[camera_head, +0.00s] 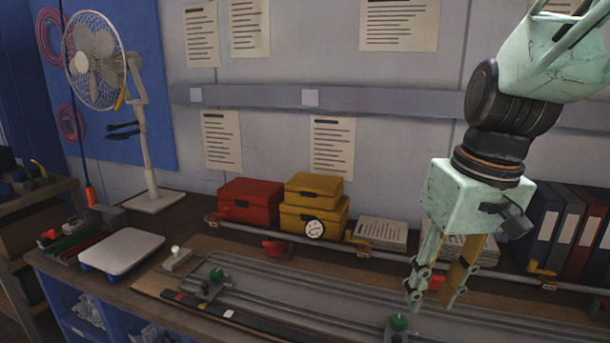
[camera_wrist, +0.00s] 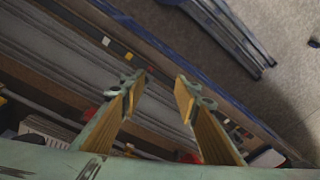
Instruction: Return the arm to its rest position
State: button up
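My gripper (camera_head: 432,294) hangs from my pale green arm at the right of the head view, pointing down above the workbench (camera_head: 150,265). Its two fingers are apart with nothing between them. In the wrist view my gripper (camera_wrist: 158,85) also shows its yellow-lined fingers spread, with the bench edge and the floor beyond them. The fingertips look clear of the bench surface and touch nothing that I can see.
A long grey metal tray (camera_head: 290,290) with green-knobbed clamps (camera_head: 398,322) lies under my gripper. Red (camera_head: 250,200) and yellow boxes (camera_head: 312,220), paper stacks (camera_head: 382,232) and binders (camera_head: 565,235) line the back. A fan (camera_head: 97,60) stands left. Air around my gripper is free.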

jog(key=s+r+m+t, duration=0.1)
jog(key=s+r, duration=0.1)
jog(key=s, duration=0.7)
jog(key=s+r+t+h, duration=0.1)
jog(key=s+r, duration=0.2)
jog(key=s, duration=0.5)
jog(key=shift+s+a+r+m+t, duration=0.25)
jog(key=shift+s+a+m+t, duration=0.1)
jog(key=shift+a+m+t, duration=0.05)
dwell(2.1)
